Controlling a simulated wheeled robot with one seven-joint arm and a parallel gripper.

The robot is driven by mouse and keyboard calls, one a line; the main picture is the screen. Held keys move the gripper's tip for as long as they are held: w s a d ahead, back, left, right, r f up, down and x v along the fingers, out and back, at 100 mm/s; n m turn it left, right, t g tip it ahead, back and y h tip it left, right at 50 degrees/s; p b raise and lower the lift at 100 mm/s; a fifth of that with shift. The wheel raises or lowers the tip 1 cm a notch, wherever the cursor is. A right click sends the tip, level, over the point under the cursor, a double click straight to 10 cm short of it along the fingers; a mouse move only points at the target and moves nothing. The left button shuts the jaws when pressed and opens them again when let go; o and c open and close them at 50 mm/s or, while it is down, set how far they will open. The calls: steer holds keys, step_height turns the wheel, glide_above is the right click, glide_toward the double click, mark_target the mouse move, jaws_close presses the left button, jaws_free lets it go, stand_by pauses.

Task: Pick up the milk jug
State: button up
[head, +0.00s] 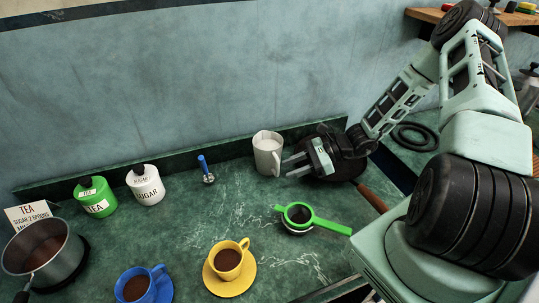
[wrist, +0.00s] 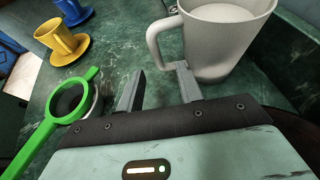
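The milk jug (head: 267,153) is a white jug with a handle, filled with something white. It stands upright on the green marbled counter near the back wall, and shows large at the upper right of the wrist view (wrist: 222,40). My gripper (head: 290,165) is just to its right in the head view, with fingers apart. In the wrist view, the fingers (wrist: 158,85) are open with nothing between them. The right finger's tip is close to the bottom of the jug's handle (wrist: 165,42); I cannot tell whether they touch.
A green strainer (head: 300,215) lies in front of my gripper. A yellow cup (head: 228,260) and blue cup (head: 137,288) stand at the front. A pot (head: 42,250), green tea jar (head: 95,196), white sugar jar (head: 146,184) and blue-handled spoon (head: 205,168) are leftward.

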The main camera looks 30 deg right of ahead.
mark_target(270, 159)
steer(key=shift+w+a+f, duration=0.25)
steer(key=shift+a, duration=0.4)
steer(key=x, duration=0.1)
steer(key=p+x, duration=0.2)
steer(key=x, duration=0.1)
steer(key=shift+a+r, duration=0.2)
steer(key=shift+r, duration=0.05)
steer(key=shift+w+a+f, duration=0.2)
steer(key=shift+a+f, duration=0.1)
steer(key=shift+a, duration=0.15)
jaws_close()
